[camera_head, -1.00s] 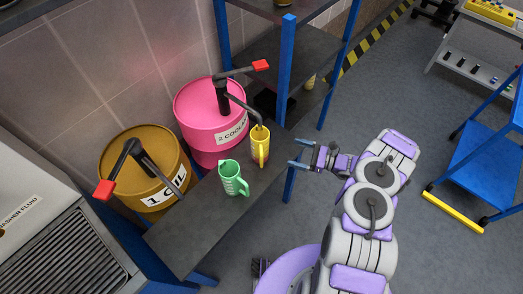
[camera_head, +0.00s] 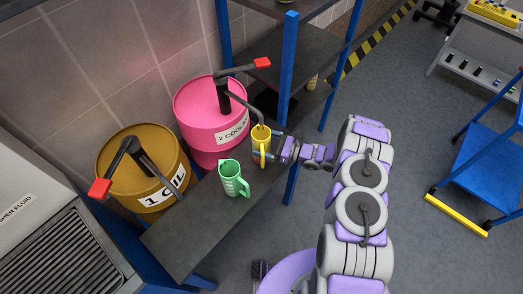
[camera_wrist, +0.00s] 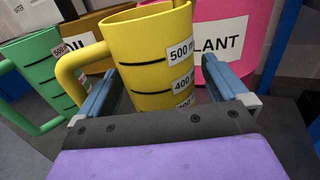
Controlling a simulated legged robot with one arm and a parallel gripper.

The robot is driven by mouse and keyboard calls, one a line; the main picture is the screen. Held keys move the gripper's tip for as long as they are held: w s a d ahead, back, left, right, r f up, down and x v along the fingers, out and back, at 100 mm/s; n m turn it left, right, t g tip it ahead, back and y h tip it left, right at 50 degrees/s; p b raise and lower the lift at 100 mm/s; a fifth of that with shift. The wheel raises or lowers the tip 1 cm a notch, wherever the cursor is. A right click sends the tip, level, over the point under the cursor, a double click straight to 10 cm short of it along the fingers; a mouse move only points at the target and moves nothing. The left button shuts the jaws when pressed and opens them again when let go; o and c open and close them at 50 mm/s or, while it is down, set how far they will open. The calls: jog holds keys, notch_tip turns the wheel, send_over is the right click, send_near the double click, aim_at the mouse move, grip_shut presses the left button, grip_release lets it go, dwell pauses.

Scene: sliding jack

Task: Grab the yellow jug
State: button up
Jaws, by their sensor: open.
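The yellow jug (camera_head: 261,143) stands upright on the dark bench under the spout of the pink drum's pump. It also fills the middle of the wrist view (camera_wrist: 158,62), with its handle to the left and volume labels on its right side. My gripper (camera_head: 264,152) is at the jug from the right. In the wrist view my gripper (camera_wrist: 168,92) is open, with one finger on each side of the jug's body. The left finger is close to the handle. Whether either finger touches the jug cannot be told.
A green jug (camera_head: 232,179) stands on the bench (camera_head: 192,229) just left of the yellow one. The pink drum (camera_head: 207,110) and the brown oil drum (camera_head: 139,165) stand behind. A blue shelf post (camera_head: 288,68) rises near my gripper. The bench's front left is clear.

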jog(key=shift+w+a, duration=0.15)
jog(key=shift+a, duration=0.45)
jog(key=c, duration=1.3)
jog(key=shift+r, duration=0.1)
